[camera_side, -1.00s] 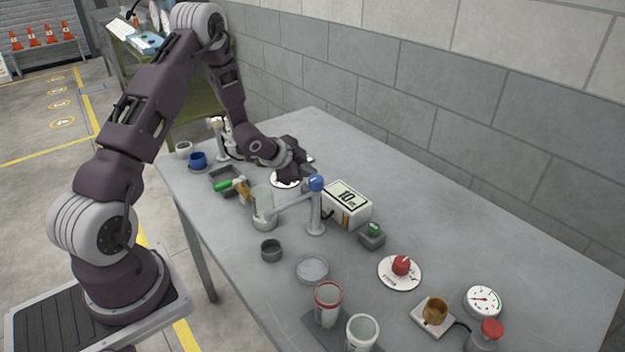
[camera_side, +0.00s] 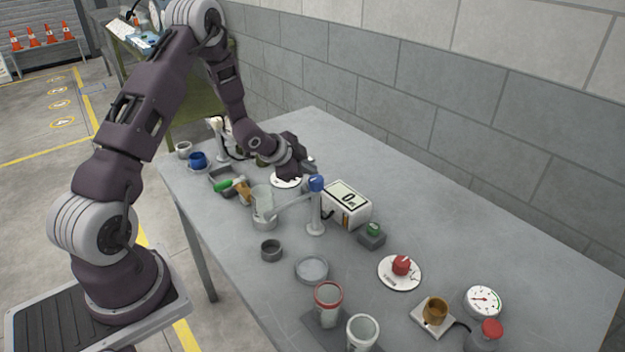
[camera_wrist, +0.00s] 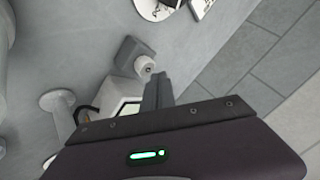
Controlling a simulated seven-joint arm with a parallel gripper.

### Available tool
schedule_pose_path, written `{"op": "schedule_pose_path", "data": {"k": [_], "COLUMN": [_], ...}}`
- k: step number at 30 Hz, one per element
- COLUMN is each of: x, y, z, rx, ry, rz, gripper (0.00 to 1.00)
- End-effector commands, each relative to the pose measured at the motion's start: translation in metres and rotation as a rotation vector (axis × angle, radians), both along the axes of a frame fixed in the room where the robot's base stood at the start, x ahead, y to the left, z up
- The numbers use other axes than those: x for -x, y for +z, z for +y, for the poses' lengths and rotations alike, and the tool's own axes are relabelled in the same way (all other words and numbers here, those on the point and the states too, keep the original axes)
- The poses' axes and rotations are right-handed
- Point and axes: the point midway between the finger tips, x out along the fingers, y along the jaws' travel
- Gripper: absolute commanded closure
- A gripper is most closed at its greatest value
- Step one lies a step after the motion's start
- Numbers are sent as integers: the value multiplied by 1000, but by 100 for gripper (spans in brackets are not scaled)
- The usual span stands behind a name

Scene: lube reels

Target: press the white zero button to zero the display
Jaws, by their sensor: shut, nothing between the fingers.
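The white zero button (camera_wrist: 145,66) sits on a small grey box (camera_wrist: 129,52) in the wrist view. In the side view that grey box (camera_side: 311,169) is mostly hidden behind my gripper (camera_side: 297,173). My gripper is shut and empty. In the wrist view its fingertips (camera_wrist: 158,76) show just right of the button; I cannot tell whether they touch it. The display (camera_side: 347,196), on a white box on the table, reads 0. Part of the display box (camera_wrist: 124,92) also shows in the wrist view, below the button.
A stand with a blue ball (camera_side: 316,184) rises close to the display. A green-button box (camera_side: 373,230) and a red knob on a white dial (camera_side: 401,266) are nearer the camera. The wall (camera_side: 430,90) runs along the back. Table space before the wall is clear.

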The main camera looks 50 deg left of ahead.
Motion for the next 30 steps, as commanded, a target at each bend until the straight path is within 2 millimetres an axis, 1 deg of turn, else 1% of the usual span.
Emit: {"op": "schedule_pose_path", "data": {"k": [3, 11, 24, 27, 30], "x": [0, 0, 0, 0, 0], "y": [4, 6, 48, 54, 54], "z": [0, 0, 0, 0, 0], "rx": [-1, -1, 1, -1, -1], "ry": [-1, -1, 1, -1, -1], "rz": [0, 0, -1, -1, 0], "gripper": [100, 100, 100, 100, 100]}}
